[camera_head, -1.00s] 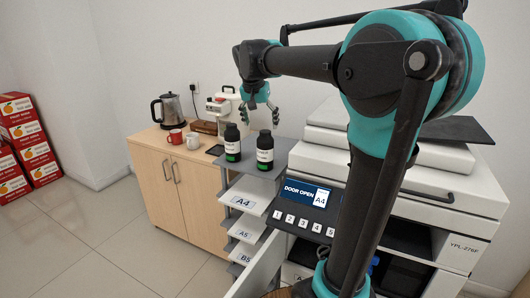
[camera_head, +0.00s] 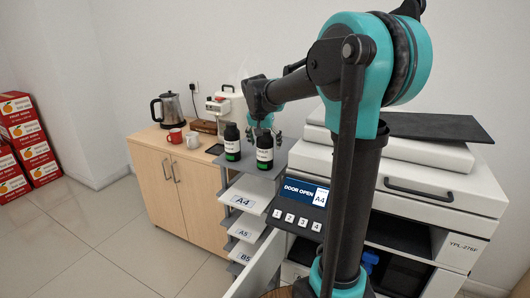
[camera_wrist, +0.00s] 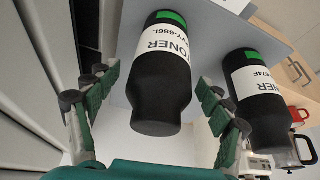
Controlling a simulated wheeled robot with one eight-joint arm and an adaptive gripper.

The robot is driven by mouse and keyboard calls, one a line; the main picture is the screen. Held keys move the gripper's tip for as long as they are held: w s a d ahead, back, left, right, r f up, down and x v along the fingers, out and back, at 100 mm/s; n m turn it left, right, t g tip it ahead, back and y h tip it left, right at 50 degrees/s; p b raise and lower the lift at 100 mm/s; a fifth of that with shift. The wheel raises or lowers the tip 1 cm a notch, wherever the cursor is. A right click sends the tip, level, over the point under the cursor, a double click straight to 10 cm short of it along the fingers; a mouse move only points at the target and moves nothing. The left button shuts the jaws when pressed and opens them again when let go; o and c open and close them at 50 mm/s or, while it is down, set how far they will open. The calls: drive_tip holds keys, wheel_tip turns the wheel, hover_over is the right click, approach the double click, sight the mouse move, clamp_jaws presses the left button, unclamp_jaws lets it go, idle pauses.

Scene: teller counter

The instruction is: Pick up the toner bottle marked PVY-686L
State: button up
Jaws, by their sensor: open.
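The black toner bottle (camera_head: 264,152) marked PVY-686L is the right one of two standing on the grey shelf top. In the wrist view this bottle (camera_wrist: 162,85) appears upside down, its white TONER label showing "VY-686L" with the start cut off. My gripper (camera_head: 262,132) is open, with its fingers behind and on both sides of the bottle's upper part in the head view. In the wrist view the open fingers (camera_wrist: 155,88) stand left and right of the bottle, with gaps. A second black bottle (camera_head: 232,143), its label ending in "074F" (camera_wrist: 258,98), stands close beside it, just beyond one finger.
The grey shelf unit (camera_head: 286,148) has trays marked A4, A5 and B5. The printer (camera_head: 440,185) stands right, with an open door (camera_head: 258,270). A wooden cabinet (camera_head: 195,205) at left holds a kettle (camera_head: 167,108), cups and an appliance.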

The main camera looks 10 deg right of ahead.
drive_tip(key=c, duration=1.5)
drive_tip(key=shift+r, duration=0.15)
